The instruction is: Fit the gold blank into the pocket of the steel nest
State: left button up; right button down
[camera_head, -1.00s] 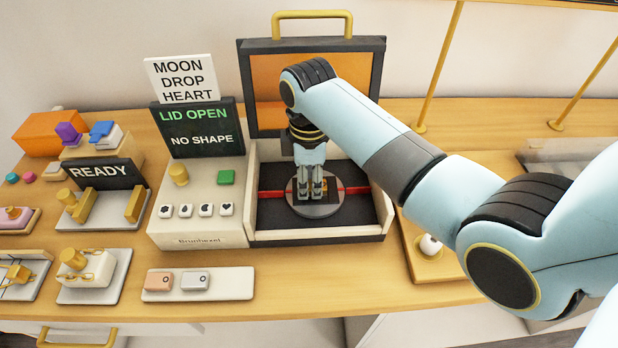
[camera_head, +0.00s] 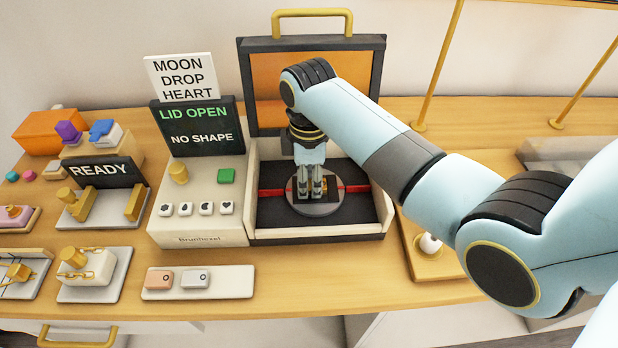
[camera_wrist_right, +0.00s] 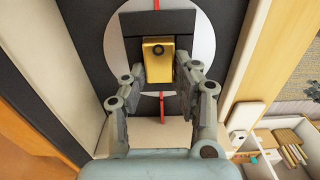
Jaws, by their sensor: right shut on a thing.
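The gold blank (camera_wrist_right: 158,48) is a small yellow rectangular block with a dark round spot, seen in the wrist view. My right gripper (camera_head: 311,194) points down inside the open machine. In the wrist view the right gripper (camera_wrist_right: 159,66) has its fingers on both sides of the blank and is shut on it. The steel nest (camera_wrist_right: 132,24) looks like a dark grey block just beyond the blank, on a pale round plate (camera_wrist_right: 202,48). The blank overlaps its near side in the picture. The pocket is hidden, and I cannot tell whether the blank touches the nest. My left gripper is out of view.
The machine's lid (camera_head: 366,72) stands open behind my right arm. Its pale side walls (camera_head: 380,203) border the bay closely. The screen (camera_head: 199,128) reads "LID OPEN" and "NO SHAPE". A pale tray (camera_head: 232,282) in front holds a copper block (camera_head: 159,280) and a silver block (camera_head: 195,280).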

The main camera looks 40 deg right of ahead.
jog(key=c, duration=0.9)
grip_release()
jog(key=shift+f, duration=0.1)
notch_tip(320, 180, up, 12)
jog(key=shift+r, duration=0.1)
